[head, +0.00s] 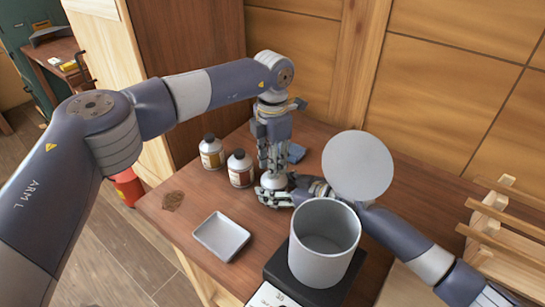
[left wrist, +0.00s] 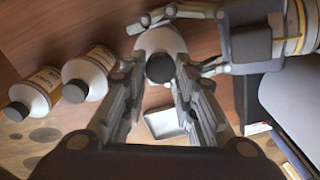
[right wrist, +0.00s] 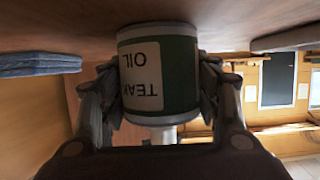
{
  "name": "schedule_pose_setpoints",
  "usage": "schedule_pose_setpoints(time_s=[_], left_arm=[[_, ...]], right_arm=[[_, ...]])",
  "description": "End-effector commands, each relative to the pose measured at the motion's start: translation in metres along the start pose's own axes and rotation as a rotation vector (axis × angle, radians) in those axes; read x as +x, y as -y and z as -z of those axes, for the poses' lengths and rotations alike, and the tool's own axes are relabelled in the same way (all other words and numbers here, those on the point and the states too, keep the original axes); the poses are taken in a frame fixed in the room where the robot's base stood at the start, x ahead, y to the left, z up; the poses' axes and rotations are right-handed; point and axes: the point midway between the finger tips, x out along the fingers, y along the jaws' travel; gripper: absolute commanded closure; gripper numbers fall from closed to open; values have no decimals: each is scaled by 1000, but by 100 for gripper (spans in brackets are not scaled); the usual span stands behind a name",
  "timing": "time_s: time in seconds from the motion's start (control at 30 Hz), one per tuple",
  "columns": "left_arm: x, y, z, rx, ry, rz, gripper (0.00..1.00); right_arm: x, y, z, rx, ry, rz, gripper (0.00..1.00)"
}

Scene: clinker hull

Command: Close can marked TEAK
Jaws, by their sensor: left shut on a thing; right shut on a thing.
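The can marked TEAK OIL (right wrist: 160,75) is green with a cream label and pale rims. It stands on the brown bench, and its pale top (head: 273,181) shows in the head view. My right gripper (head: 276,196) is shut around its side, low by the bench; its fingers flank the can in the right wrist view. My left gripper (head: 274,160) points straight down above the can. In the left wrist view its fingers are shut on a round black cap (left wrist: 160,68) over the middle of the can's top. Whether the cap is seated cannot be seen.
Two bottles with black caps, one (head: 212,153) behind the other (head: 240,169), stand left of the can. A shallow grey tray (head: 207,246) lies in front. An open grey pot (head: 323,258) is at front right. A blue folded cloth (head: 296,153) lies behind. A wooden rack (head: 490,225) is at right.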

Motion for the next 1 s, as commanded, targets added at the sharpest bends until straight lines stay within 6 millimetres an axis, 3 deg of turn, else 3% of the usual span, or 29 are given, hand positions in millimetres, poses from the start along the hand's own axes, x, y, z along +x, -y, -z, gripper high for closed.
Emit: schedule_pose_setpoints(time_s=[1.0], left_arm=[[10,0,0,0,-1,0,82]], right_arm=[[0,1,-2,0,3,2,86]])
